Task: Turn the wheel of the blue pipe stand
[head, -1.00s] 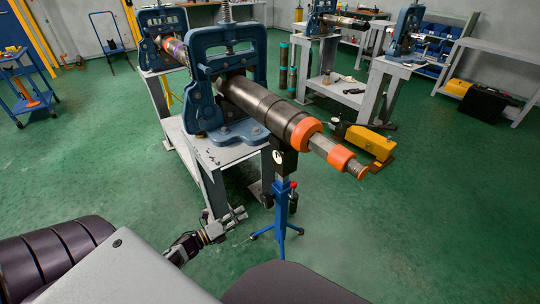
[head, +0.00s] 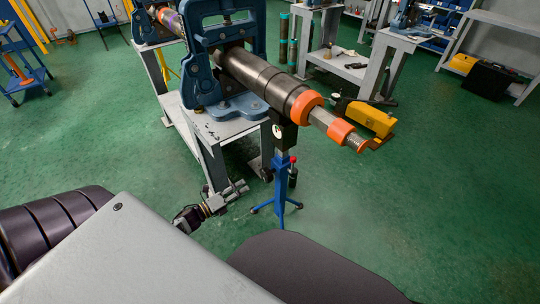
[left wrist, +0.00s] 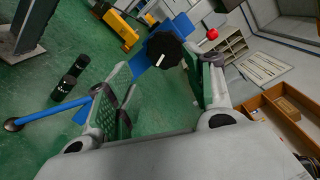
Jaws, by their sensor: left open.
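The blue pipe stand (head: 281,180) stands upright on the floor under the front end of the dark pipe (head: 258,86). In the left wrist view the wheel (left wrist: 165,50) shows ahead, between the fingers in the picture, with the white mark slanted. My left gripper (head: 241,188) is low and left of the stand, apart from it. Its fingers (left wrist: 162,68) are open and empty. A red knob (head: 293,159) sits on the stand's right side. My right gripper is not in view.
The pipe, with orange collars (head: 306,107), runs out of a blue vise (head: 222,60) on a grey table (head: 229,126) behind the left gripper. A yellow tool (head: 368,119) lies beyond the stand. The green floor right of the stand is clear.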

